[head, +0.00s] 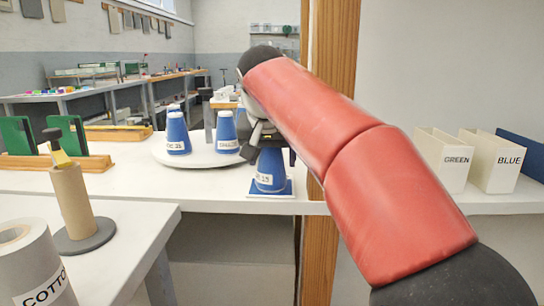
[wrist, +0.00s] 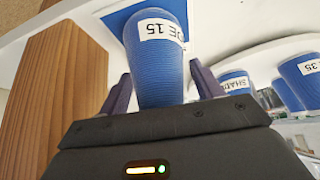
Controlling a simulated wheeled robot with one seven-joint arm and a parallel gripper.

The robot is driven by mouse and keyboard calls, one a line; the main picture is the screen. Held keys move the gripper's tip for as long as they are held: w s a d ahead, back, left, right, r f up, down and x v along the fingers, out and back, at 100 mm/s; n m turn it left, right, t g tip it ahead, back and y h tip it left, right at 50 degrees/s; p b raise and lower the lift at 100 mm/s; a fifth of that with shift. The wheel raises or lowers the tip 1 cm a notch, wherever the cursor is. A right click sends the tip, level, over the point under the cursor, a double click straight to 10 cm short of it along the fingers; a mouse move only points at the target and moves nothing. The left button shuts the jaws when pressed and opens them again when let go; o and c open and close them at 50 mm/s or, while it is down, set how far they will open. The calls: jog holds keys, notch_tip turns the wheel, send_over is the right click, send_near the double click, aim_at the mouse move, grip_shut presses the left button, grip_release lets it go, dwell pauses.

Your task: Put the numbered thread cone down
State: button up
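The numbered thread cone (head: 270,170) is blue with a white label ending in 15. It stands upright on a small blue square pad (head: 283,188) near the shelf's front edge. In the wrist view the cone (wrist: 160,70) lies between both fingers, its label near the far, wide end. In the head view my gripper (head: 268,140) is at the cone's narrow upper part, partly hidden by my red arm. The blue pad (wrist: 118,18) also shows behind the cone in the wrist view.
A round white turntable (head: 198,157) left of the pad carries several blue labelled cones. A wooden post (head: 325,200) stands close on the right. Bins marked GREEN (head: 445,160) and BLUE (head: 497,163) are at far right. A brown spool (head: 72,200) stands at left.

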jog(key=p+v, duration=0.3)
jog(key=v, duration=0.9)
jog(key=shift+r, duration=0.15)
